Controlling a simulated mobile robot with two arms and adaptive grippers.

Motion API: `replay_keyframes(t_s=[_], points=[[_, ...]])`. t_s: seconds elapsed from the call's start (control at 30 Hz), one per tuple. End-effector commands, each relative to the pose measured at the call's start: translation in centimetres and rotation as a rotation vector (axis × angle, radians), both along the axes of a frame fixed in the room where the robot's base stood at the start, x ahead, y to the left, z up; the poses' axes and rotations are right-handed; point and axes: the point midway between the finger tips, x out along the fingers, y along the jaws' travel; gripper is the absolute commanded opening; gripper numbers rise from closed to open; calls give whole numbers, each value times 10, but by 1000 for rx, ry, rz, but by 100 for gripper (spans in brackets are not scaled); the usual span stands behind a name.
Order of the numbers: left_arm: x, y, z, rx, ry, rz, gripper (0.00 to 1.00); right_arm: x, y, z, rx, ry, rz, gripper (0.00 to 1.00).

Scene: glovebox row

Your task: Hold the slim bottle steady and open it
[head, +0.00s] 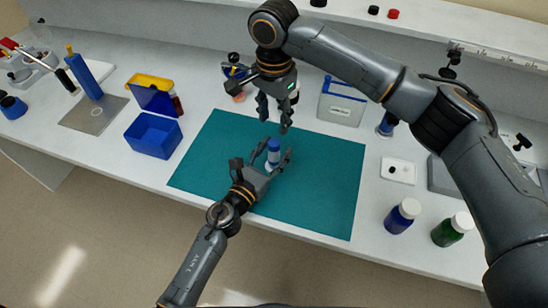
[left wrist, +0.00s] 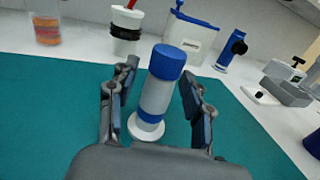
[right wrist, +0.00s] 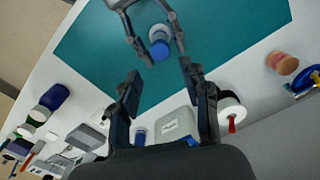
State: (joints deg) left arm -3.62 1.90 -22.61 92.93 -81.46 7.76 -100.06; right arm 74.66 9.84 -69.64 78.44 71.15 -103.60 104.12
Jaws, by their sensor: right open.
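The slim bottle (head: 273,152) stands upright on the teal mat (head: 325,195). In the left wrist view the bottle (left wrist: 157,92) is pale with a blue cap, a blue band low down and a wider white round foot. My left gripper (head: 275,157) is low over the mat, open, with a finger on either side of the bottle; a gap shows between finger and bottle. My right gripper (head: 273,122) is open and empty above and behind the bottle, pointing down. The right wrist view shows the blue cap (right wrist: 160,49) beyond its fingertips, between the left fingers.
An open blue box (head: 153,136) stands left of the mat. A white container with a blue-edged top (head: 342,103) stands behind it. A blue bottle (head: 398,221) and a green bottle (head: 446,235), both white-capped, stand at the right front. The mat is otherwise clear.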

Motion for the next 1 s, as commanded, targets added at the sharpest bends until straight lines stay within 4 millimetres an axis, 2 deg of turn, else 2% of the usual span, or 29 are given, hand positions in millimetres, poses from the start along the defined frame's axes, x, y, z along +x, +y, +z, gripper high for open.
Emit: replay_keyframes(t_s=[0.03, 0.2, 0.47, 0.83, 1.0], points=[[0, 0, 0, 0, 0, 0, 35, 0, 0, 0, 0, 0, 0, 46], [0, 0, 0, 0, 0, 0, 0, 0, 0, 0, 0, 0, 0, 46], [0, 0, 0, 0, 0, 0, 0, 0, 0, 0, -1, -1, -16, 46], [0, 0, 0, 0, 0, 0, 0, 1, -1, -1, -1, -3, -366, 46], [0, 0, 0, 1, 1, 0, 0, 0, -1, -17, -2, 1, -398, 46]])
